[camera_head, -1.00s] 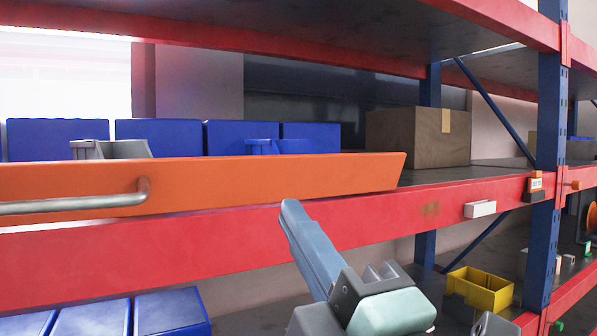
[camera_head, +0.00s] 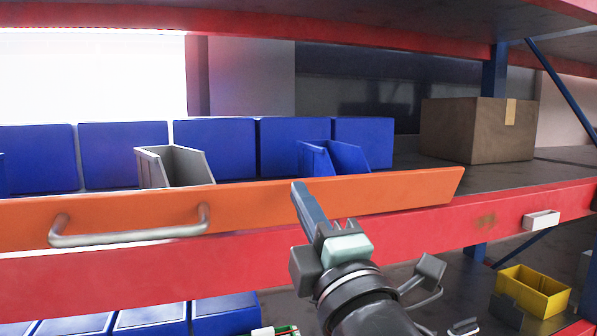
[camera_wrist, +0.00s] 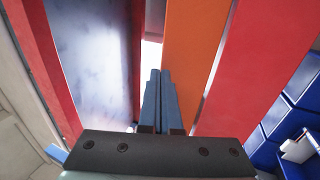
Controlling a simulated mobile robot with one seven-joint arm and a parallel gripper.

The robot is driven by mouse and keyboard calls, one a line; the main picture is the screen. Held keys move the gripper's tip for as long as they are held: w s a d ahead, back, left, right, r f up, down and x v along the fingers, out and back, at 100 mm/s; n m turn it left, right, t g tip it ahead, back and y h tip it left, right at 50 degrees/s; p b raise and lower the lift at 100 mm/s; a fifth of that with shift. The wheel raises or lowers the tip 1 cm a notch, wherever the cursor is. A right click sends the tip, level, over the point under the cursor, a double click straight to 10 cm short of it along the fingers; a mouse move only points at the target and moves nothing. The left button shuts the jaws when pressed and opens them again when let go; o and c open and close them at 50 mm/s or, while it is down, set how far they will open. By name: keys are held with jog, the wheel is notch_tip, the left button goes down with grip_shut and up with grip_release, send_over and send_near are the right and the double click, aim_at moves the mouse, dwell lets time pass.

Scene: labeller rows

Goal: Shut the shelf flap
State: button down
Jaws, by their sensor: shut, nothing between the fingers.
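The shelf flap (camera_head: 380,192) is a long orange board along the front of the shelf, above a red beam. Its bar-shaped metal handle (camera_head: 130,236) is on its left part. My gripper (camera_head: 298,187) is shut and empty, its fingertips in front of the flap, right of the handle. I cannot tell whether they touch it. In the wrist view the shut blue-grey fingers (camera_wrist: 160,73) reach up beside the orange flap (camera_wrist: 193,55), overlapping its left edge; the handle does not show there.
Behind the flap stand blue bins (camera_head: 215,147), a grey bin (camera_head: 180,166) and a cardboard box (camera_head: 478,130). A red beam (camera_head: 440,228) runs below it. A yellow bin (camera_head: 533,291) and more blue bins (camera_head: 226,314) are on the lower shelf.

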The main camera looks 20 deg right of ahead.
jog(key=shift+w+d+r, duration=0.1)
jog(key=shift+w+r, duration=0.05)
jog(key=shift+w, duration=0.35)
jog(key=shift+w+b, duration=0.15)
jog(key=shift+b, duration=0.2)
jog(key=w+r+b, duration=0.1)
jog(key=b, duration=0.2)
jog(key=shift+w+r, duration=0.15)
jog(key=shift+w, duration=0.25)
